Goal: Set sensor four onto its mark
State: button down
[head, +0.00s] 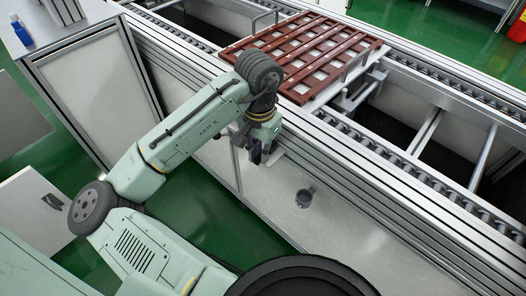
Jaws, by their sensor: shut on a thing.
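My gripper (262,154) is beside the near rail of the conveyor, in front of a pale panel. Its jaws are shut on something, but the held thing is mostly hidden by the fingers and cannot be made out. A small pale flat piece (279,159) shows just right of the fingertips; I cannot tell whether it is held. I cannot make out a label for sensor four or its mark. A small dark grey round piece (305,197) is on the pale panel, below and right of my gripper, apart from it.
A red-brown slatted tray (262,46) with pale cells sits on the conveyor (440,92) beyond my gripper. Long aluminium rails (345,160) run diagonally between. A blue bottle (21,30) stands on a cabinet at far left. Green floor (225,205) shows below my arm.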

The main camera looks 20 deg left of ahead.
jog(key=shift+w+a+m, duration=0.1)
jog(key=shift+a+m, duration=0.15)
jog(key=shift+m, duration=0.45)
jog(key=c, duration=1.6)
grip_release()
notch_tip(320, 180, up, 12)
